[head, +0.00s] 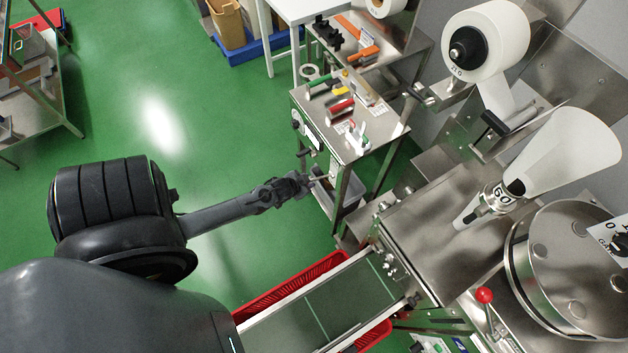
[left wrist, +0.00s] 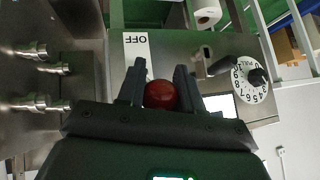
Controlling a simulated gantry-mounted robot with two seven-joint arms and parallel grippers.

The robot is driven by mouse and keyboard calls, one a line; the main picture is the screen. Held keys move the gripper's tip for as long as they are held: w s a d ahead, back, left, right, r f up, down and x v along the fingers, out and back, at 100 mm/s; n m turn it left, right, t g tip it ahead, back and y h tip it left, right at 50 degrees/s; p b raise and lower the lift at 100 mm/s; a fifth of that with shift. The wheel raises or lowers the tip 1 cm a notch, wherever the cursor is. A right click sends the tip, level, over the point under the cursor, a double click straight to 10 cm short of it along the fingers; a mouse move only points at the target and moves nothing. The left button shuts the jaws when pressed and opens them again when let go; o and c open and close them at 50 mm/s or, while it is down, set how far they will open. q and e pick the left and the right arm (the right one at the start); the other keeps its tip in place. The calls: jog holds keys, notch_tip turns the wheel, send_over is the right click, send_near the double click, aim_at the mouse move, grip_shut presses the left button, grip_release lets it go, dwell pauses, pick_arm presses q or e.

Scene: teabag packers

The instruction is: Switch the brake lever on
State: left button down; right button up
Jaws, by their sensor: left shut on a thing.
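My left gripper (head: 302,184) reaches the front of the small steel machine (head: 368,148) in the middle of the head view. In the left wrist view its two fingers (left wrist: 159,84) stand on either side of a red ball knob (left wrist: 160,95), and it is shut on this brake lever. The knob is too hidden by the gripper to pick out in the head view. A white label reading OFF (left wrist: 137,46) is on the panel just beyond the fingers. The lever's shaft is mostly hidden. My right gripper is in neither view.
A numbered white dial (left wrist: 250,80) with a black knob sits right of the lever. Steel fittings (left wrist: 45,103) protrude at the left. Another red-knobbed lever (head: 485,295) stands on the large machine. A conveyor (head: 325,305) lies below; the green floor (head: 200,60) is open at left.

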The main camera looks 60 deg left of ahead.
pick_arm(q)
jog(key=shift+w+r, duration=0.1)
dwell(0.4)
jog(key=c, duration=0.8)
grip_release()
jog(key=shift+o, duration=0.2)
jog(key=p+v, duration=0.1)
jog(key=v, duration=0.9)
jog(key=shift+s+r, duration=0.25)
jog(key=shift+r, duration=0.05)
